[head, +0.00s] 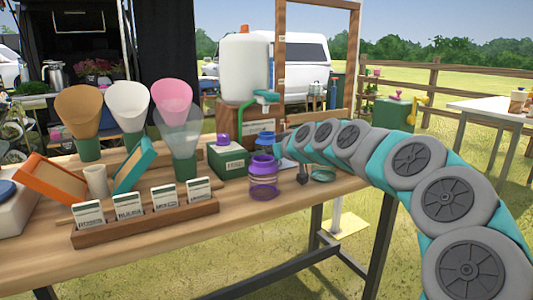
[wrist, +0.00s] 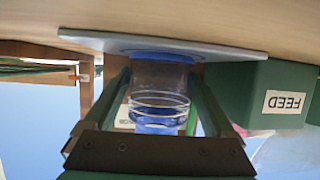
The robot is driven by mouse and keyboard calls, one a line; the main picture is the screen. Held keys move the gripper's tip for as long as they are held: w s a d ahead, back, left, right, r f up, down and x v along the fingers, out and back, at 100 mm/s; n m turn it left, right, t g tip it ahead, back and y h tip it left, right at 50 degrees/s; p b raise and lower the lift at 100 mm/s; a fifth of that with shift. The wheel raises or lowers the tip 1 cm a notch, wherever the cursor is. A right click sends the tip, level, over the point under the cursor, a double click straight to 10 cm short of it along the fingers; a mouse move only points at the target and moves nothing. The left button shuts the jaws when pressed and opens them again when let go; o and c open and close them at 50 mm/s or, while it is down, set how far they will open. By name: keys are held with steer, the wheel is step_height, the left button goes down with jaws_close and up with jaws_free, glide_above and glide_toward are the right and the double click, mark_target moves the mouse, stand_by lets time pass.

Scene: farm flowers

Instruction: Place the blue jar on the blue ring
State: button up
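In the wrist view, which is upside down, the clear blue jar (wrist: 159,103) is between the two dark fingers of my gripper (wrist: 161,85). The blue ring (wrist: 160,52) shows on a thin pale board at the jar's base end. I cannot tell whether the jar touches it. In the head view, the blue jar (head: 265,143) is partly hidden behind a purple jar, and my gripper (head: 282,150) is just to its right, its fingers mostly hidden. The ring is hidden there.
The purple jar (head: 263,180) stands close in front. The green FEED box (head: 227,161) is to the left and also shows in the wrist view (wrist: 285,95). A teal ring (head: 323,175) lies to the right. A white tank (head: 244,68) with a tap stands behind.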

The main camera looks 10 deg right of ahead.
steer(key=shift+o, duration=0.6)
steer(key=shift+r, duration=0.1)
steer(key=shift+r+p, duration=0.2)
steer(key=shift+p, duration=0.1)
steer(key=b+v, duration=0.1)
steer(key=v, duration=0.9)
steer(key=shift+s+d+b, duration=0.25)
steer(key=shift+b, duration=0.05)
steer(key=shift+s+d+r, duration=0.2)
steer(key=shift+s+r, duration=0.05)
steer(key=shift+s, duration=0.35)
